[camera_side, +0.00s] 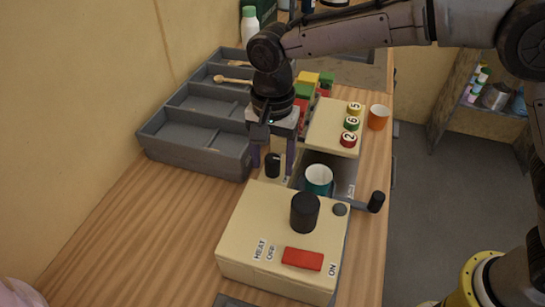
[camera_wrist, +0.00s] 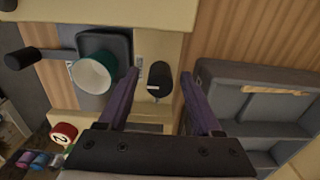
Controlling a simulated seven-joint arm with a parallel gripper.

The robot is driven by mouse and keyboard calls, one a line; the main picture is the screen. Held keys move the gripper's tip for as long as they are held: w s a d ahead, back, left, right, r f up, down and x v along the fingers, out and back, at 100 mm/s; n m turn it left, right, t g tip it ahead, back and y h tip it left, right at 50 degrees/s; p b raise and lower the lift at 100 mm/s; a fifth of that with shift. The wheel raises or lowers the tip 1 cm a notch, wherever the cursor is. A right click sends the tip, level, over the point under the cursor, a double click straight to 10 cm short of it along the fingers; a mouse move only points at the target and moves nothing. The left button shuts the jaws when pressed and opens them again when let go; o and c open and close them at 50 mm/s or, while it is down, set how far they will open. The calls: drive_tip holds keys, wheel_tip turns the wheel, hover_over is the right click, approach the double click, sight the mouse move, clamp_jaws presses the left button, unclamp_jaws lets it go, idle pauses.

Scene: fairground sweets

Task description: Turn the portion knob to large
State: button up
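A small black knob (camera_side: 272,165) stands on a cream panel on the near left of the cream dispenser (camera_side: 325,130); I take it to be the portion knob. In the wrist view the knob (camera_wrist: 159,76) shows from above with a small pale mark on it. Its label and setting are too small to read. My gripper (camera_side: 272,170) points down over the panel with its two purple fingers spread, one on each side of the knob. In the wrist view the fingertips (camera_wrist: 158,78) stand apart from the knob, with a gap on both sides.
A teal cup (camera_side: 318,178) stands just right of the knob, near a black-handled lever (camera_side: 376,202). A cream heat box (camera_side: 250,225) with a black knob and red switch is in front. Grey trays (camera_side: 240,165) lie left. An orange cup (camera_side: 378,117) is at the right edge.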

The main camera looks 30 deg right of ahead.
clamp_jaws()
drive_tip(key=shift+n, duration=0.4)
drive_tip(key=n, duration=0.2)
drive_tip(key=shift+r+n, duration=0.1)
drive_tip(key=shift+n, duration=0.3)
drive_tip(key=n, duration=0.3)
drive_tip(key=shift+n, duration=0.4)
drive_tip(key=n, duration=0.6)
drive_tip(key=shift+n, duration=0.4)
drive_tip(key=shift+o, duration=0.3)
unclamp_jaws()
